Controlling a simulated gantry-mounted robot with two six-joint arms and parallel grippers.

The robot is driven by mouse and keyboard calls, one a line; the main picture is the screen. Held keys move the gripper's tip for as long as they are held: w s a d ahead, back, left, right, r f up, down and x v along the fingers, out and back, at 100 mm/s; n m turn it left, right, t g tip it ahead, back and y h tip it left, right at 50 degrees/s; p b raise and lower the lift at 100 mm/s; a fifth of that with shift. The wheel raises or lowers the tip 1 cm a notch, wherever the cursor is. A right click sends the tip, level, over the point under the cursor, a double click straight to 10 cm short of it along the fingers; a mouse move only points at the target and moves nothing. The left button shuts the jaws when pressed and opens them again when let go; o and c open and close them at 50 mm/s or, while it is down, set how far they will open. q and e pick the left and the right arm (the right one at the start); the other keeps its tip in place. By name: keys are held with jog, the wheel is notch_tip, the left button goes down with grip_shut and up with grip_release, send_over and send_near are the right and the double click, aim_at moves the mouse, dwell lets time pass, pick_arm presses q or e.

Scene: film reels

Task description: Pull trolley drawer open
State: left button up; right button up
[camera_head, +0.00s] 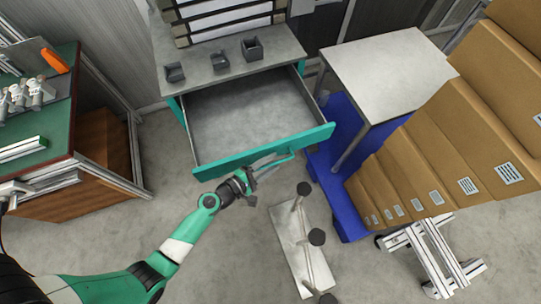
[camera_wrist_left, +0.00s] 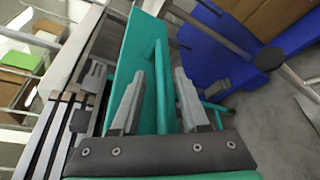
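The trolley drawer (camera_head: 245,105) is pulled well out of the trolley; its inside shows grey and empty. Its teal front panel (camera_head: 222,160) faces me and carries a teal bar handle (camera_head: 275,163). My left gripper (camera_head: 250,180) is at the handle's left part. In the left wrist view the handle bar (camera_wrist_left: 162,85) runs between the two grey fingers, with gaps visible on both sides, so the gripper (camera_wrist_left: 160,100) is open around it. The drawer front (camera_wrist_left: 128,65) stands just behind the left finger. My right gripper is not in view.
Small grey holders (camera_head: 220,60) sit on the trolley top (camera_head: 275,47). A blue pallet (camera_head: 340,205) and cardboard boxes (camera_head: 420,160) stand at right. A white stand with dark knobs (camera_head: 290,235) lies on the floor in front. A green workbench (camera_head: 55,125) is at left.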

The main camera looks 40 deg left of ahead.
pick_arm(q)
jog(key=shift+s, duration=0.1)
jog(key=p+v, duration=0.1)
jog(key=v, duration=1)
jog(key=shift+s, duration=0.25)
jog(key=shift+r, duration=0.1)
